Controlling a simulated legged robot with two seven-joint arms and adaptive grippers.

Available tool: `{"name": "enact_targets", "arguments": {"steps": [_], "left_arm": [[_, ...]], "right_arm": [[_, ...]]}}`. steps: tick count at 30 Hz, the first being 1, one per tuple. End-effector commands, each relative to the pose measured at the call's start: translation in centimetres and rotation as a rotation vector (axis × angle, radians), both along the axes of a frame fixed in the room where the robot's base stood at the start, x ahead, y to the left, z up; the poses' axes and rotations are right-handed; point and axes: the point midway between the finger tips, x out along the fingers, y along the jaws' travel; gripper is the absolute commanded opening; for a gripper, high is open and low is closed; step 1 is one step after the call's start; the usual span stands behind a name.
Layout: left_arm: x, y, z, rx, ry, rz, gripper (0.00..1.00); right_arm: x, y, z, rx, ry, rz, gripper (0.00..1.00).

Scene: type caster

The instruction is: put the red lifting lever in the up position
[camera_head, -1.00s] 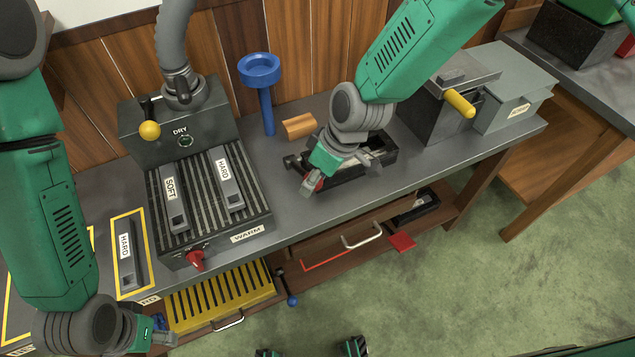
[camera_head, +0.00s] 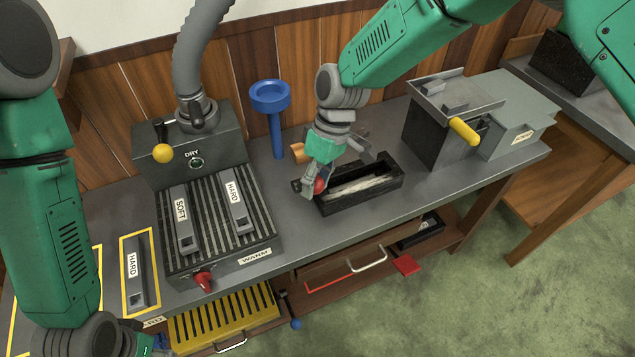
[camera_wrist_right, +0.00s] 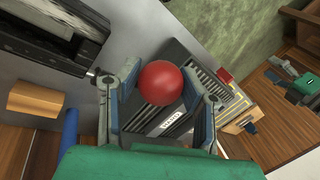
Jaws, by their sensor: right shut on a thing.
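The red ball knob of the lifting lever (camera_head: 320,186) is at the left end of a long black trough (camera_head: 345,207) on the bench. My right gripper (camera_head: 314,184) is at the knob, its fingers pointing down. In the right wrist view the red knob (camera_wrist_right: 161,83) sits between the two fingers of the gripper (camera_wrist_right: 160,100), which is shut on it. The lever's shaft is hidden behind the knob and fingers, so I cannot tell its angle. My left gripper (camera_head: 143,340) is at the lower left, partly visible and away from the lever.
A grey ribbed warmer (camera_head: 215,225) with a red knob (camera_head: 203,279) stands left of the trough. A blue funnel stand (camera_head: 270,97) and a wooden block (camera_head: 298,152) are behind. A grey machine with a yellow handle (camera_head: 464,131) stands to the right.

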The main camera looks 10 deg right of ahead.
Motion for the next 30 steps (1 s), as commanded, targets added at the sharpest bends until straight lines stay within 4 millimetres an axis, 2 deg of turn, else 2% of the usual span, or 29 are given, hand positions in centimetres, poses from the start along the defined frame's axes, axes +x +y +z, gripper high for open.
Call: {"name": "enact_targets", "arguments": {"steps": [2,3,4,13,17,30], "left_arm": [[0.0,0.0,0.0,0.0,0.0,0.0,0.49],[0.0,0.0,0.0,0.0,0.0,0.0,0.49],[0.0,0.0,0.0,0.0,0.0,0.0,0.49],[0.0,0.0,0.0,0.0,-0.001,0.0,0.49],[-0.3,-0.1,0.1,0.001,-0.003,0.0,0.49],[-0.3,0.0,0.1,0.0,-0.003,0.0,0.49]], "right_arm": [[0.6,0.5,0.3,0.012,-0.017,-0.005,0.0],[0.6,0.5,0.3,0.013,-0.017,-0.005,0.48],[0.5,0.5,0.3,0.012,-0.017,-0.005,0.56],[0.2,0.1,0.4,0.009,-0.012,-0.004,0.56],[0.4,-0.2,1.2,0.009,-0.013,-0.004,0.56],[2.6,-2.0,9.2,0.009,-0.013,-0.004,0.56]]}}
